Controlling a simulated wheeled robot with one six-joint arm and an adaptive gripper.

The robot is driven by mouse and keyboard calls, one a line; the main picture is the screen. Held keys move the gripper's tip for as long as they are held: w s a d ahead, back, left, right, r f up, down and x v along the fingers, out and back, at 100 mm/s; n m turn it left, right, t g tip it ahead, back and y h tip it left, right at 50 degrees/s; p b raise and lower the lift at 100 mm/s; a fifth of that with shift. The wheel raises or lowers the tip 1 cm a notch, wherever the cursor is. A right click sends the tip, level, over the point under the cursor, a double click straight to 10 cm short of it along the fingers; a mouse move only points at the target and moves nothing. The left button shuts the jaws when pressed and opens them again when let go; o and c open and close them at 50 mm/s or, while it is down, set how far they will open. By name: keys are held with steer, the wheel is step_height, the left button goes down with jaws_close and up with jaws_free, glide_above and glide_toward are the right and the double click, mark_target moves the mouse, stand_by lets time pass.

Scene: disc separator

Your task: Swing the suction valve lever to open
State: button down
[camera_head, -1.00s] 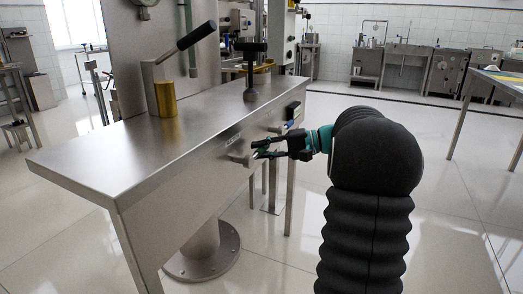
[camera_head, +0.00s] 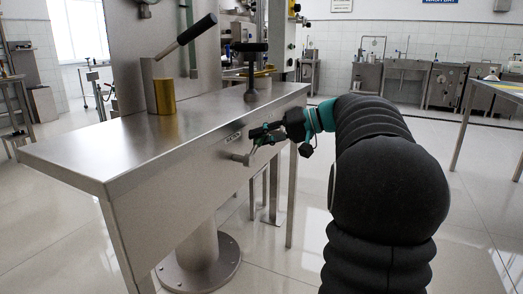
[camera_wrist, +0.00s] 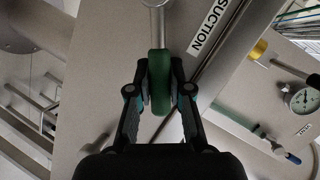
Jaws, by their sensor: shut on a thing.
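The suction valve lever has a metal shaft and a green grip (camera_wrist: 160,105) in the wrist view. My gripper (camera_wrist: 160,86) is shut on that grip, with one finger on each side. A white SUCTION label (camera_wrist: 214,27) lies right of the lever on the steel face. In the head view my gripper (camera_head: 262,135) is at the front face of the steel bench (camera_head: 165,170). The valve's metal fitting (camera_head: 242,158) shows just below and left of the fingers. The grip is mostly hidden by the fingers there.
On the bench top stand a brass cylinder (camera_head: 165,96), a black-handled lever (camera_head: 190,33) and a black T-handle (camera_head: 250,70). A round pedestal foot (camera_head: 200,268) is on the floor below. The floor to the right is open.

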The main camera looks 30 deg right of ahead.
steer(key=shift+s+a+r+n+h+b, duration=0.25)
steer(key=shift+r+n+h+b, duration=0.15)
steer(key=shift+r+n+b, duration=0.15)
steer(key=c, duration=1.1)
jaws_free()
steer(key=shift+o, duration=0.2)
steer(key=v, duration=0.8)
steer(key=shift+f, duration=0.15)
